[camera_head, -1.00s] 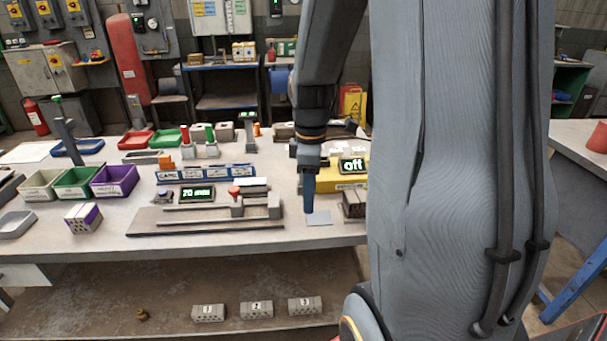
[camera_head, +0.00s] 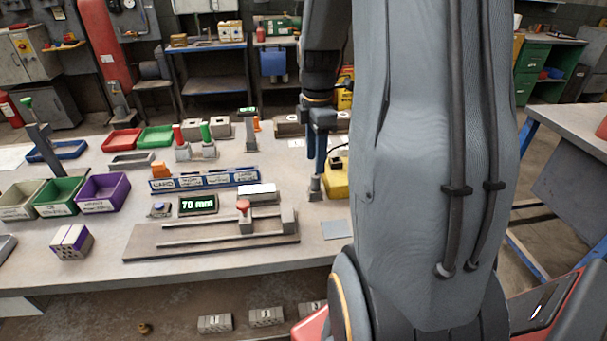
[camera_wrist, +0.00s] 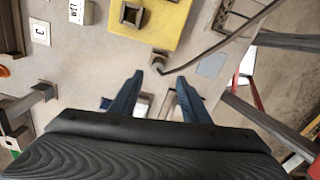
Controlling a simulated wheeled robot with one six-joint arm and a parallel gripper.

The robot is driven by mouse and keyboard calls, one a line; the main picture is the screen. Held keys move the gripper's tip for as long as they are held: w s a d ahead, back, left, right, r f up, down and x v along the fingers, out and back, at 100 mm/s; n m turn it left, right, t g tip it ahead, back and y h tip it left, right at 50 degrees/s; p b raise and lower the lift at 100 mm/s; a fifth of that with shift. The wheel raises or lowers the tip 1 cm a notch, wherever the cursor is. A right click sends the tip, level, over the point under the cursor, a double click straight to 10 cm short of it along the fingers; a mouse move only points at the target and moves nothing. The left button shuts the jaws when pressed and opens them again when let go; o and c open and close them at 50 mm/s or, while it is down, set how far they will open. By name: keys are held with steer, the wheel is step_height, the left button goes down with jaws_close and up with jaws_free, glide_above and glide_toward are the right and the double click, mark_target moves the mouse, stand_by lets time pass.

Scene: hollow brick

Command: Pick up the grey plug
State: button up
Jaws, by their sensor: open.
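The grey plug (camera_head: 316,187) stands on the table beside the yellow box (camera_head: 337,184), below my fingertips in the head view. In the wrist view the small grey plug (camera_wrist: 160,61) is just beyond the gap between my fingertips, close to the yellow box's edge (camera_wrist: 174,30). A dark cable (camera_wrist: 225,43) runs from near it to the upper right. My gripper (camera_head: 316,171) is open and points down, its two blue fingers apart with nothing between the tips (camera_wrist: 160,77). Whether the fingers touch the plug cannot be told.
A slide fixture (camera_head: 215,240) with a red knob and a "70 mm" display (camera_head: 198,205) are left of my gripper. A flat grey square (camera_head: 335,229) lies in front. Coloured bins (camera_head: 103,190) stand at the left. My arm hides the table's right part.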

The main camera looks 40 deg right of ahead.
mark_target(316, 178)
steer(key=shift+w+f, duration=0.1)
steer(key=shift+w, duration=0.2)
steer(key=shift+d+f, duration=0.1)
steer(key=shift+f, duration=0.2)
step_height(316, 178, down, 2)
steer(key=shift+f+p, duration=0.1)
steer(key=shift+p, duration=0.3)
steer(key=shift+s+d+f+p, duration=0.15)
steer(key=shift+f+p, duration=0.65)
steer(key=shift+f, duration=1.6)
jaws_close()
